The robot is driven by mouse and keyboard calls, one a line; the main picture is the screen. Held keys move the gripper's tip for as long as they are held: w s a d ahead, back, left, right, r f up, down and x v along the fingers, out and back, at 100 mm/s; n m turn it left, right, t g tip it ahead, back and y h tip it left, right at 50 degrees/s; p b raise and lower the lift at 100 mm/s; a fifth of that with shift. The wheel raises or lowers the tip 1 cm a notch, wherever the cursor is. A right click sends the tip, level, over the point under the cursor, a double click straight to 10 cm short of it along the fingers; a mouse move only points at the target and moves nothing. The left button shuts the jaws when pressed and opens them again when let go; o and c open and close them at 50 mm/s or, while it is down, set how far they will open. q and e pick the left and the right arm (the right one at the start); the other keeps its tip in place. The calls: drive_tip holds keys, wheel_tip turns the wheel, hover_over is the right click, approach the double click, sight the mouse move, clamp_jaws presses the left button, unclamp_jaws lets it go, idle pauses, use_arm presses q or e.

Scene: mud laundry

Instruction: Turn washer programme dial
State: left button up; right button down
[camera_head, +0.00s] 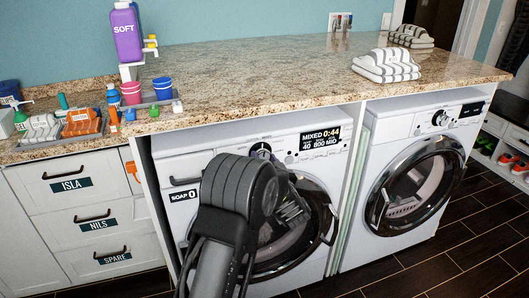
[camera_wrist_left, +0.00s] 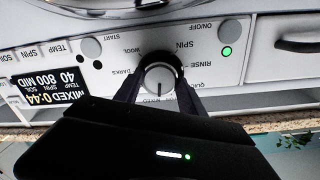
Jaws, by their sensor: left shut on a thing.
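The left washer (camera_head: 325,165) is white with a round glass door. Its programme dial (camera_wrist_left: 160,76) is a round dark-rimmed knob with a pale face and an upright mark, among labels such as WOOL, DARKS, RINSE and MIXED, upside down in the wrist view. My left gripper (camera_wrist_left: 160,88) has one finger on each side of the dial and is shut on it. In the head view my dark left arm covers part of the washer front, and the dial (camera_head: 262,149) shows just above it. The washer display (camera_wrist_left: 45,87) reads MIXED 0:44, 40, 800, MID. My right gripper is not in view.
A green-lit ON/OFF button (camera_wrist_left: 227,51) and a START button (camera_wrist_left: 91,47) flank the dial. A second white machine (camera_head: 420,180) stands to the right. The granite counter (camera_head: 260,70) above holds striped towels (camera_head: 387,66), cups and bottles. Dark floor lies clear in front.

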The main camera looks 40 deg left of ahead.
use_arm(q)
drive_tip(key=m+p, duration=0.5)
drive_tip(key=m, duration=0.1)
drive_tip(key=shift+r, duration=0.2)
drive_tip(key=shift+f+m+g+p, duration=0.2)
drive_tip(key=shift+m+g+p, duration=0.2)
drive_tip(key=shift+m+p, duration=1.25)
drive_tip(key=shift+m+b, duration=0.35)
drive_tip(key=o, duration=1.4)
drive_tip(key=shift+c, duration=0.2)
drive_tip(key=b+v, duration=0.1)
drive_tip(key=v, duration=0.6)
drive_tip(key=shift+s+d, duration=0.2)
drive_tip(key=shift+d, duration=0.15)
drive_tip(key=shift+f, duration=0.1)
